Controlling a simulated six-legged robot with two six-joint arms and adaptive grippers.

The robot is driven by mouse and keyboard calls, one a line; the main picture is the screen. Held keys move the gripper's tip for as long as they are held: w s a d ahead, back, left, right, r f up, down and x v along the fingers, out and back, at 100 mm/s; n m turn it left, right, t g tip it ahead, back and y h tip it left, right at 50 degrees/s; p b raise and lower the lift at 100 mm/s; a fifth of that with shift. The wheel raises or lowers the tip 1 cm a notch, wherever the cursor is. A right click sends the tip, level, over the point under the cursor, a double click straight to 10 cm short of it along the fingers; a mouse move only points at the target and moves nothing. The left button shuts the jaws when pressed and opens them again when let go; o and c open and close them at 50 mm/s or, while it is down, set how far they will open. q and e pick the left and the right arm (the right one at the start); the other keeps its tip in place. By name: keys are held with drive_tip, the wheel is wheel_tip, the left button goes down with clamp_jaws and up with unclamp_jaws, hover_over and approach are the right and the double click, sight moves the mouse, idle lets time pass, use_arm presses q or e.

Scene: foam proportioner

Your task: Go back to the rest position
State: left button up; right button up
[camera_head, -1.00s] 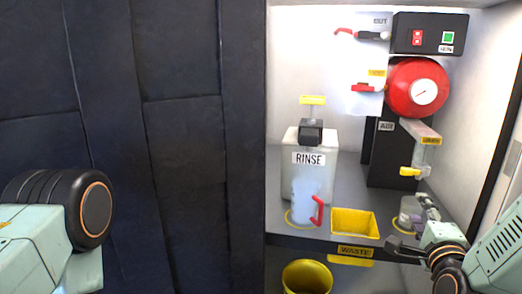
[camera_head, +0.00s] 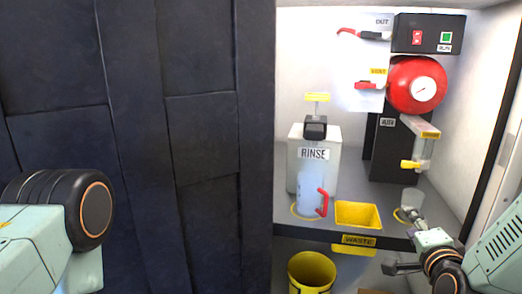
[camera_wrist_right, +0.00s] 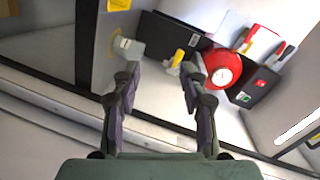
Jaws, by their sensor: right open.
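My right gripper (camera_head: 403,242) is open and empty at the front right edge of the cabinet shelf. In the right wrist view its two fingers (camera_wrist_right: 160,72) are spread apart with nothing between them. A clear cup (camera_head: 411,199) stands on the shelf just beyond the fingertips, on a yellow ring mark. It also shows in the right wrist view (camera_wrist_right: 128,46) near the left finger, apart from it as far as I can tell. Part of my left arm shows at the left of the head view; its gripper is not visible.
On the shelf (camera_head: 385,192) stand a RINSE container (camera_head: 297,170), a clear jug with red handle (camera_head: 322,203) and a yellow tray (camera_head: 357,215). A red round tank (camera_head: 404,82) is above. A yellow bucket (camera_head: 312,272) is below. A dark wall (camera_head: 140,150) fills the left.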

drive_tip(key=s+a+f+n+g+y+p, duration=0.1)
drive_tip(key=s+a+f+n+g+p, duration=0.1)
drive_tip(key=s+a+f+n+g, duration=0.4)
drive_tip(key=s+a+f+n+g+y+p, duration=0.1)
drive_tip(key=s+a+f+n+g+y, duration=0.1)
drive_tip(key=s+f+n, duration=0.45)
drive_tip(key=s+a+f+n+g+p, duration=0.1)
drive_tip(key=s+f+g, duration=0.1)
drive_tip(key=s, duration=0.6)
drive_tip(key=s+a+f+n+g+p, duration=0.1)
drive_tip(key=s+f+g+p, duration=0.1)
drive_tip(key=s, duration=0.7)
drive_tip(key=s+a+f+n+g+p, duration=0.1)
drive_tip(key=s+f+g, duration=0.3)
drive_tip(key=s, duration=0.4)
drive_tip(key=shift+s+f+p, duration=0.3)
drive_tip(key=shift+s+p, duration=0.1)
drive_tip(key=shift+p, duration=0.2)
drive_tip(key=shift+s+d+n, duration=0.1)
drive_tip(key=shift+d+n, duration=0.05)
drive_tip(key=shift+n, duration=0.1)
